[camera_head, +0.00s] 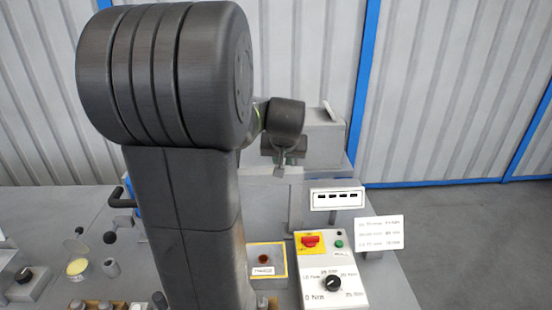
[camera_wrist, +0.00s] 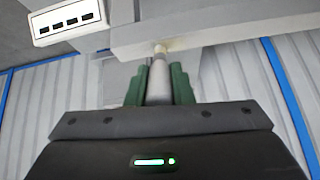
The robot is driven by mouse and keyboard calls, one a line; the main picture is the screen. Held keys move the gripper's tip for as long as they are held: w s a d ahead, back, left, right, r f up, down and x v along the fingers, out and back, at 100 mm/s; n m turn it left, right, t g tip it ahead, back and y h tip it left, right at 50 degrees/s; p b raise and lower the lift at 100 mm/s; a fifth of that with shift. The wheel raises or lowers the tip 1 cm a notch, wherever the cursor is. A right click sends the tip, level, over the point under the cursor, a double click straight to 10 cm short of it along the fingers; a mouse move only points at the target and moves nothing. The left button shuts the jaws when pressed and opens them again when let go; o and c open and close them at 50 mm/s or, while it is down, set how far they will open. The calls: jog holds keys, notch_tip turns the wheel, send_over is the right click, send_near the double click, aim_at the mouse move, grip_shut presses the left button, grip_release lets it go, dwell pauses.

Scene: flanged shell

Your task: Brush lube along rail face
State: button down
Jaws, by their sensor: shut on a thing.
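My gripper (camera_wrist: 159,90) shows in the wrist view with its green fingers shut on the pale grey handle of a brush (camera_wrist: 159,80). The brush points away from me, and its cream tip is at the lower edge of a long light grey bar (camera_wrist: 220,28), which looks like the rail. I cannot tell whether the bristles press on it or stop just short. In the head view my arm hides much of the bench, and my gripper (camera_head: 283,160) is small and partly hidden beside the grey machine block (camera_head: 324,140).
A control box (camera_head: 331,272) with a red-yellow switch and a knob stands at the front. A white display (camera_head: 337,199) and a printed card (camera_head: 379,233) stand behind it. A small dish with yellow contents (camera_head: 77,267) is at the left. Open floor lies at the right.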

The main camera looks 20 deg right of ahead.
jog(key=shift+w+a+b, duration=0.95)
jog(key=shift+w+a, duration=0.4)
jog(key=shift+a, duration=3.45)
jog(key=shift+s+d+p, duration=0.2)
jog(key=shift+s+d, duration=0.25)
jog(key=shift+d, duration=1.15)
jog(key=shift+s+d+p, duration=0.2)
jog(key=shift+s+d, duration=0.3)
jog(key=shift+d, duration=1.1)
jog(key=shift+s+d+p, duration=0.2)
jog(key=shift+s+d, duration=0.25)
jog(key=shift+d, duration=1.15)
jog(key=shift+r+p, duration=2.15)
jog(key=shift+r, duration=0.85)
jog(key=shift+r+p, duration=1.1)
jog(key=shift+r, duration=0.4)
